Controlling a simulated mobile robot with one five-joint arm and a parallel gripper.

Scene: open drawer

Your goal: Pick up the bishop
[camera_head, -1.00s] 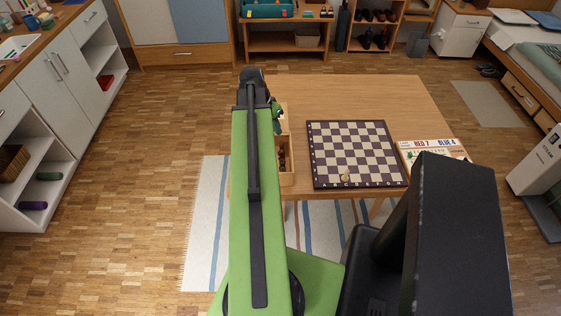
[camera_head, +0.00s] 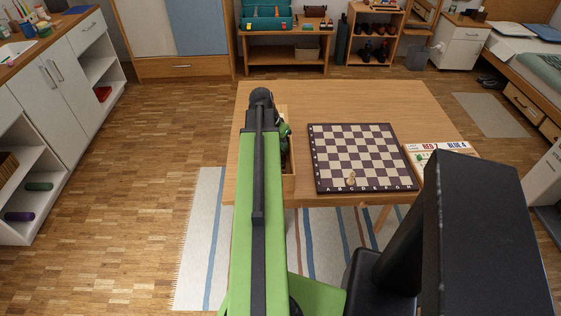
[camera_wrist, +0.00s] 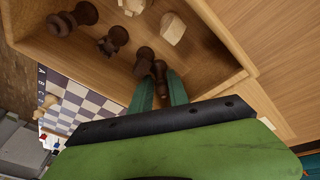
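A wooden box (camera_wrist: 238,82) holds dark and light chess pieces; its side also shows in the head view (camera_head: 290,185). In the wrist view, my gripper (camera_wrist: 161,82) reaches into the box with its two green fingers apart. I cannot tell for sure which piece is the bishop. In the head view my own arm hides most of the box and the fingertips.
The chessboard (camera_head: 365,155) lies to the right of the box, with a light piece (camera_head: 350,179) near its front edge. A printed score sheet or game box (camera_head: 432,149) is further right. Other dark pieces (camera_wrist: 113,40) and a light piece (camera_wrist: 172,28) crowd the box.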

